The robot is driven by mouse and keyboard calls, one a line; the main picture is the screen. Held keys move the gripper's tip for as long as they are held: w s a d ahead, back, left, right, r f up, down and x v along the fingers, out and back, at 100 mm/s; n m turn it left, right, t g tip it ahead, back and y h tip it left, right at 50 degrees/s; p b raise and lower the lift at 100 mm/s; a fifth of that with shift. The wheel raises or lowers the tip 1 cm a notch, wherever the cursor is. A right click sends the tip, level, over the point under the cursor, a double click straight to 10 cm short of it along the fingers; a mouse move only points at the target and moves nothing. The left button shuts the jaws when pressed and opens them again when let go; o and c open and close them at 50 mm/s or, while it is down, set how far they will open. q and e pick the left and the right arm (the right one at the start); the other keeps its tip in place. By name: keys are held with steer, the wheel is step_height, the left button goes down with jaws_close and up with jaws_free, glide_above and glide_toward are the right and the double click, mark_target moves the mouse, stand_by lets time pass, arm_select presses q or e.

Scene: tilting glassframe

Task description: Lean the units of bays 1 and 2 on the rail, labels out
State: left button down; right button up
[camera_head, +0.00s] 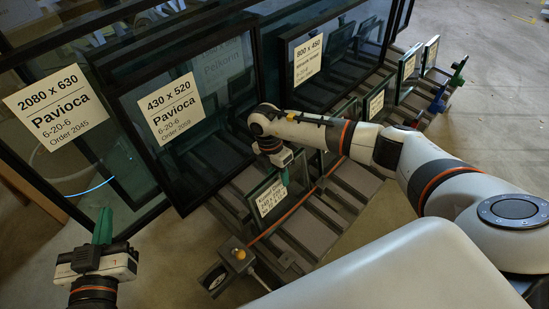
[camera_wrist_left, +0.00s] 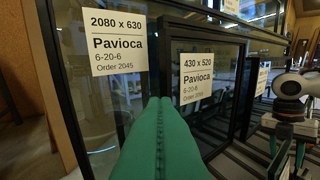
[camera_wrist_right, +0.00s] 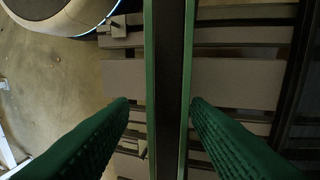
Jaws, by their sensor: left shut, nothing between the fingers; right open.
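A small glass unit (camera_head: 269,197) with a white label facing out stands on the slatted rack (camera_head: 315,235). My right gripper (camera_head: 283,175) is at its upper edge. In the right wrist view its green fingers (camera_wrist_right: 160,103) are open, one on each side of the green-edged unit (camera_wrist_right: 170,50), with gaps. A large unit labelled 2080 x 630 Pavioca (camera_head: 58,108) leans at the left. A unit labelled 430 x 520 Pavioca (camera_head: 170,107) leans beside it, label out. My left gripper (camera_head: 104,226) is shut and empty in front of the large unit. Bay numbers are not readable.
An 800 x 450 unit (camera_head: 308,60) and several smaller labelled units, one of them here (camera_head: 376,103), stand farther along the rack. An orange strip (camera_head: 283,217) runs along the slats. A grey box with an orange knob (camera_head: 238,254) is at the near end. Floor at the right is clear.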

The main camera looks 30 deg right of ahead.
steer(key=p+v, duration=0.1)
steer(key=v, duration=0.4)
steer(key=shift+w+r+p, duration=0.1)
steer(key=shift+p, duration=0.2)
arm_select(q)
steer(key=s+a+f+g+y+p, duration=0.1)
steer(key=s+a+f+g+y, duration=0.1)
steer(key=s+f+g, duration=0.5)
step_height(320, 180, down, 3)
steer(key=shift+s+a+r+g+y+p, duration=0.1)
steer(key=shift+s+a+g+y+p, duration=0.25)
steer(key=shift+a+g, duration=0.5)
arm_select(e)
steer(key=v, duration=0.6)
steer(key=shift+r, duration=0.2)
